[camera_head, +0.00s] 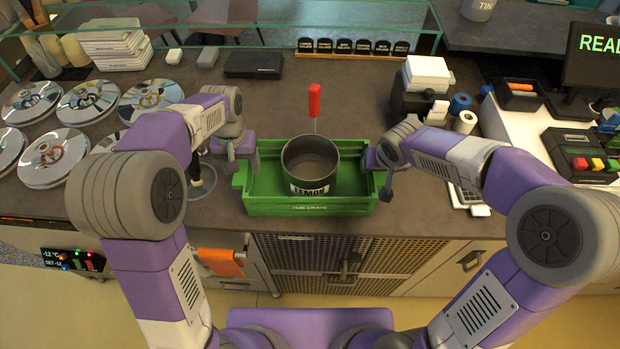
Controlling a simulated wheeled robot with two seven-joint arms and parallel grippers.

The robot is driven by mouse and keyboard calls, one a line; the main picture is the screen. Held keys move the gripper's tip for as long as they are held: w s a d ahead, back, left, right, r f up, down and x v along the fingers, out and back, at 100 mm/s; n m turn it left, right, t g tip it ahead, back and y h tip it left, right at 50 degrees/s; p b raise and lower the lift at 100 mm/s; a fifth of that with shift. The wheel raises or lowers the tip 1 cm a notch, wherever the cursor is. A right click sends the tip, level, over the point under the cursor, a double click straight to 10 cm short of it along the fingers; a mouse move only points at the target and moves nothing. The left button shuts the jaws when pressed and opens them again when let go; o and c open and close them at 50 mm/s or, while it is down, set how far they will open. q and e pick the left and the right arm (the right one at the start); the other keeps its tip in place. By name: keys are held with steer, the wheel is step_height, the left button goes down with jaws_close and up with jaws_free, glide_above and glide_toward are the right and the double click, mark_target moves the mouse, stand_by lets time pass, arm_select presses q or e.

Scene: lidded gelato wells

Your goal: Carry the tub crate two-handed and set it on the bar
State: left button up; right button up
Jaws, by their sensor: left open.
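The green tub crate (310,208) stands level on the brown counter near its front edge. A grey metal tub (310,170) marked LEMON stands upright inside it. My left gripper (243,166) is open at the crate's left end, and its fingers point down beside the end handle. My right gripper (379,172) is at the crate's right end, fingers down; the picture is too small to show how far its jaws are apart. Contact with the crate is unclear at both ends. Which surface is the bar is not marked.
Round metal well lids (85,103) cover the counter's left. A red-handled tool (314,100) stands behind the tub. A row of small dark labels (357,47) lines the back. A card reader and rolls (465,122) stand at right. The counter directly behind the crate is mostly clear.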

arm_select(q)
steer(key=shift+f, duration=0.5)
arm_select(e)
steer(key=shift+w+f, duration=0.2)
steer(key=shift+f, duration=0.25)
arm_select(q)
jaws_close()
arm_select(e)
jaws_close()
